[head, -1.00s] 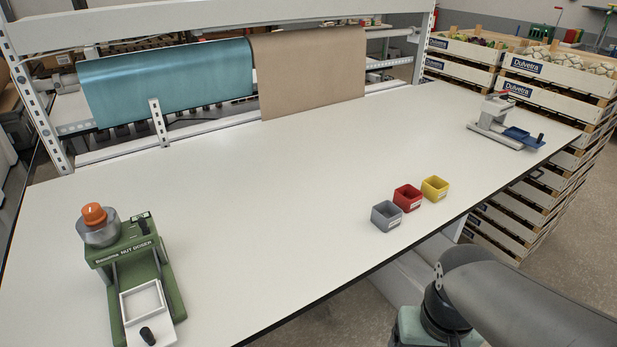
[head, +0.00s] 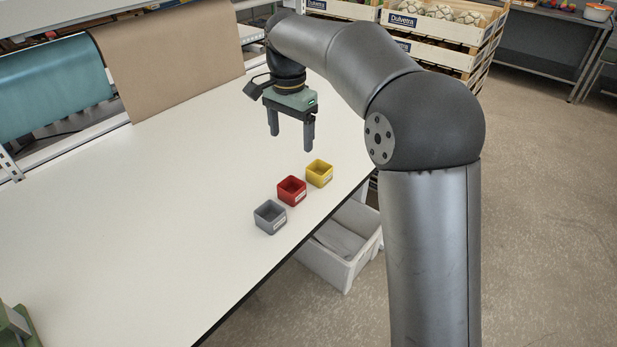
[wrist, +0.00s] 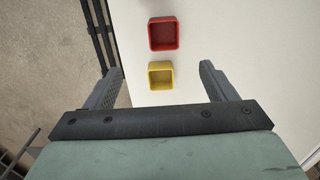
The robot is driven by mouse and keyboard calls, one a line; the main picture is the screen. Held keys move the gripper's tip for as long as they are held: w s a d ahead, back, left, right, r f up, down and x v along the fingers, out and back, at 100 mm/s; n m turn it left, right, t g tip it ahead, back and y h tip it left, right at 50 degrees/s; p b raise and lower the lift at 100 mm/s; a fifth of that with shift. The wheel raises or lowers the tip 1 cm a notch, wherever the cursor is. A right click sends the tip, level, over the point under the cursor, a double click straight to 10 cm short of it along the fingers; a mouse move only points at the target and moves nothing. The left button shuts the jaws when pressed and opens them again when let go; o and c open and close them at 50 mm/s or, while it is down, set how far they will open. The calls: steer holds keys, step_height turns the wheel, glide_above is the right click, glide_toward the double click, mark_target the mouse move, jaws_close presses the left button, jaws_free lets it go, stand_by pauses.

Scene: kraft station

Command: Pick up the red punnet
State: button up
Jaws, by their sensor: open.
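The red punnet (head: 291,190) is a small square open box on the white table near its front edge. It stands between a grey punnet (head: 269,216) and a yellow punnet (head: 319,172). My gripper (head: 291,143) is open and empty, above the table and farther back than the punnets in the head view. In the wrist view the red punnet (wrist: 164,34) is beyond my fingertips, and the yellow punnet (wrist: 161,75) lies between the lines of the open fingers (wrist: 160,78). The red punnet looks empty. The grey punnet is outside the wrist view.
The white table (head: 130,240) is clear left of the punnets. A white bin (head: 345,245) stands below the front edge. Brown paper (head: 165,60) and a teal roll (head: 50,90) hang at the back. Crates (head: 435,30) stand beyond the far end.

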steer(key=p, duration=0.1)
glide_toward(292, 188)
steer(key=s, duration=0.1)
steer(key=s+f, duration=0.1)
steer(key=s, duration=0.1)
steer(key=shift+s+d+f, duration=0.1)
steer(key=shift+s+f, duration=0.15)
steer(key=shift+f, duration=0.1)
steer(key=shift+w+f+p, duration=0.15)
steer(key=shift+f+p, duration=0.95)
steer(key=shift+f, duration=1.55)
steer(key=c, duration=1.1)
